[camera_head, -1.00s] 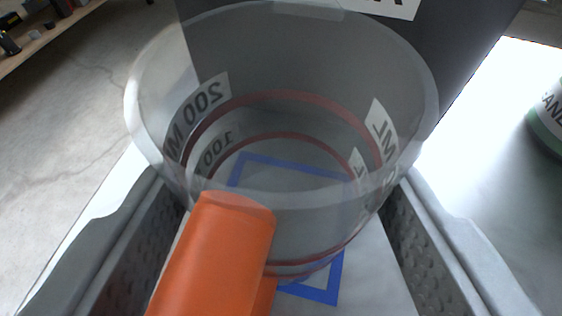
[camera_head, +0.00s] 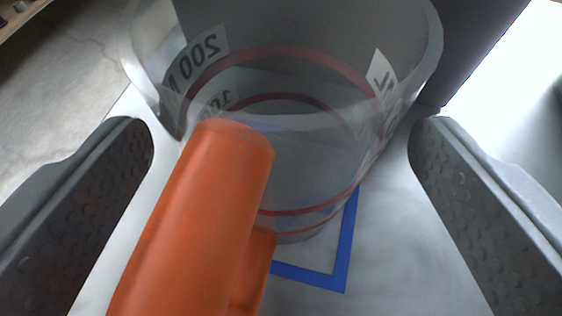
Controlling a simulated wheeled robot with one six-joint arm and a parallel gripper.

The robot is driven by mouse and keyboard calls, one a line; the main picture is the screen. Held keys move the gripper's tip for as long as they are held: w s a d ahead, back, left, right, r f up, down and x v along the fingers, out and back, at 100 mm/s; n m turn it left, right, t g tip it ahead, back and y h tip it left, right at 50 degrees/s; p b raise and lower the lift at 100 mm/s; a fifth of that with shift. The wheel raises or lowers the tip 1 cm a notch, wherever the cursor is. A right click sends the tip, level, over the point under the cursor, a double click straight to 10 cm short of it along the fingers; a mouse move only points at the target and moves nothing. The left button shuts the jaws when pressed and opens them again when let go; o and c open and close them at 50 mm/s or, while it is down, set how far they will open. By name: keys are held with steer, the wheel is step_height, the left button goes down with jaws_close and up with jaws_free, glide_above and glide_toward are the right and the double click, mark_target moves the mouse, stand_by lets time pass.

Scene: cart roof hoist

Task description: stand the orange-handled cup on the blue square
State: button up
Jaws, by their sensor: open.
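The clear cup (camera_head: 300,155) with red rings and an orange handle (camera_head: 205,220) stands upright, its base over the blue square (camera_head: 346,245). The square is an outline on a pale surface; its near right corner shows in front of the cup, and part of its far edge shows faintly through the cup. The handle points toward me and hides the square's left side. My gripper (camera_head: 280,150) is open, one finger on each side of the cup and handle, with clear gaps to both.
A dark grey box or panel (camera_head: 480,35) stands behind the cup. The pale surface (camera_head: 400,220) is bare to the right of the cup. Concrete floor (camera_head: 75,70) lies beyond its left edge, with part of a wooden shelf (camera_head: 22,18) at the top left.

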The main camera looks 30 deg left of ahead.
steer(key=v, duration=1.2)
steer(key=shift+r, duration=0.2)
steer(key=s+a+r+m+t+h, duration=0.1)
steer(key=s+r+t+h, duration=0.25)
steer(key=r, duration=0.55)
steer(key=s+a+r+m+t+h, duration=0.25)
steer(key=s+r, duration=0.25)
steer(key=r, duration=0.4)
steer(key=s+a+r+m, duration=0.1)
steer(key=s, duration=0.9)
steer(key=s+a+r+m+h, duration=0.1)
steer(key=s+a+r+m, duration=0.1)
steer(key=s, duration=0.8)
steer(key=shift+r, duration=0.3)
